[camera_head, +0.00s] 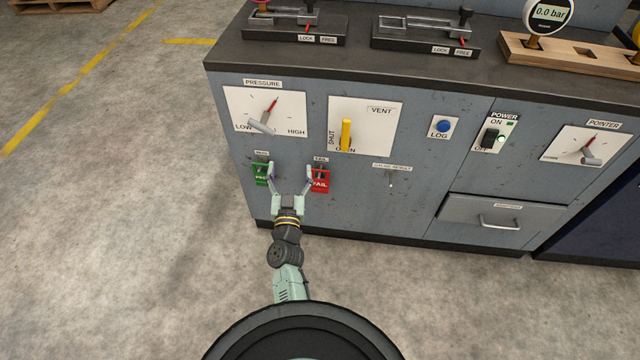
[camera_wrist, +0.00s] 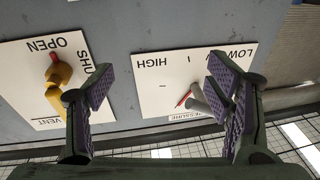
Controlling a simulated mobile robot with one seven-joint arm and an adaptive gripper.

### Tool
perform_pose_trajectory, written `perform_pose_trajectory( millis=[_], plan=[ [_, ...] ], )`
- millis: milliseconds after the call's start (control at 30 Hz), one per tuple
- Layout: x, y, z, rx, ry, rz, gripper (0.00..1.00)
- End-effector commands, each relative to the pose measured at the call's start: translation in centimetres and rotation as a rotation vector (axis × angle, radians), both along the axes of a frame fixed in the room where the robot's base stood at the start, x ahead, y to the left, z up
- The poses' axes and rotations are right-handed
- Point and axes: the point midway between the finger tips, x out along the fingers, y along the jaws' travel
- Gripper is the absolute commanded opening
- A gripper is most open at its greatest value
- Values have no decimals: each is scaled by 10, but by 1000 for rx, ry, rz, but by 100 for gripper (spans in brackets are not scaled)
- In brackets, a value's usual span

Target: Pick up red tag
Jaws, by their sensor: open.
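The red tag (camera_head: 321,182), marked FAIL, hangs on the front of the grey cabinet under a small FAIL label. My gripper (camera_head: 290,178) is open in front of the cabinet, its fingers spread wide and nothing seen between them. Its right finger is at the left edge of the red tag in the head view; I cannot tell whether they touch. Its left finger partly covers the green tag (camera_head: 261,174). In the wrist view my gripper (camera_wrist: 160,85) is open, and neither tag shows there.
Above the tags are the pressure dial (camera_head: 264,112) and the yellow vent handle (camera_head: 346,135), which also shows in the wrist view (camera_wrist: 58,84). Right of the red tag is a small hook (camera_head: 391,180) under a label. A drawer (camera_head: 500,217) is lower right. Floor at left is clear.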

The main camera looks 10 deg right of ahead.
Motion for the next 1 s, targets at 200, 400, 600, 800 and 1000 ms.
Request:
perform_pose_trajectory(
  millis=[200,400,600,800,1000],
  plan=[
    [-38,-60,-80,-14,139,-135,73],
    [-17,-72,-86,-17,150,-148,73],
    [8,-78,-86,-17,150,-145,73],
    [25,-82,-86,-16,148,-146,73],
    [54,-90,-87,-15,149,-145,73]
  ],
)
